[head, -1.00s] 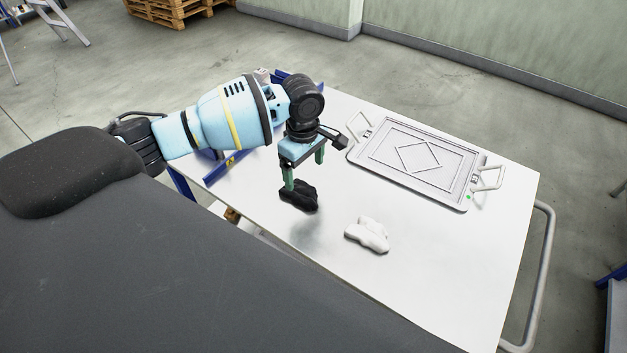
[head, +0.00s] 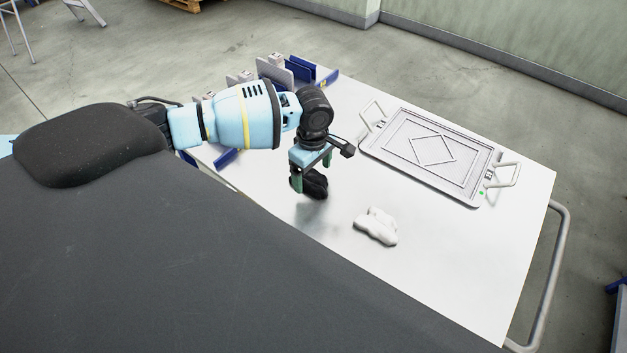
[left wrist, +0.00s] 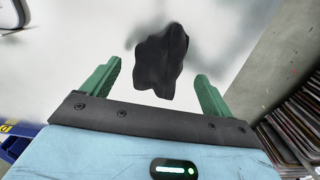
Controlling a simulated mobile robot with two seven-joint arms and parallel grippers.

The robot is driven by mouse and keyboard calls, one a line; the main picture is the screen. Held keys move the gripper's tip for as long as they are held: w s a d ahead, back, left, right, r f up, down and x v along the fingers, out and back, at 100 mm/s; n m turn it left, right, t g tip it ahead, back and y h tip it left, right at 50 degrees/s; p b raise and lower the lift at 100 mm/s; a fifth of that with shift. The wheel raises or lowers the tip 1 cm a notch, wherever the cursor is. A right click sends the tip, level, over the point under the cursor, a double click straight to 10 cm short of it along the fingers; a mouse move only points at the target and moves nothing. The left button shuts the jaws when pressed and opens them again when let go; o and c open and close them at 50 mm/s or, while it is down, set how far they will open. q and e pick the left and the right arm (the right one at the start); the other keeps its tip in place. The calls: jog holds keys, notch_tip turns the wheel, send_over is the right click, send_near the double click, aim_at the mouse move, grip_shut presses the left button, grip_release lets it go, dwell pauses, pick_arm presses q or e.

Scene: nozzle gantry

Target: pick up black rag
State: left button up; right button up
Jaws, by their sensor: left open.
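The black rag (head: 316,186) lies crumpled on the white table, partly hidden by my left gripper in the head view. In the left wrist view the rag (left wrist: 160,62) lies ahead of and between the two green fingers, nearer their tip end. My left gripper (head: 311,172) points down over the rag and is open with nothing held; its fingers also show apart in the left wrist view (left wrist: 158,82). Whether a finger touches the rag cannot be told. My right gripper is not in view.
A white rag (head: 377,227) lies to the right of the black one on the table (head: 440,270). A grey tray (head: 432,155) with two handles lies at the back right. Blue and white holders (head: 290,72) stand at the far left edge. The front right of the table is clear.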

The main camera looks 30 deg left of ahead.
pick_arm(q)
jog(key=shift+f, duration=0.8)
jog(key=c, duration=1.1)
jog(key=shift+o, duration=0.2)
jog(key=shift+r, duration=0.15)
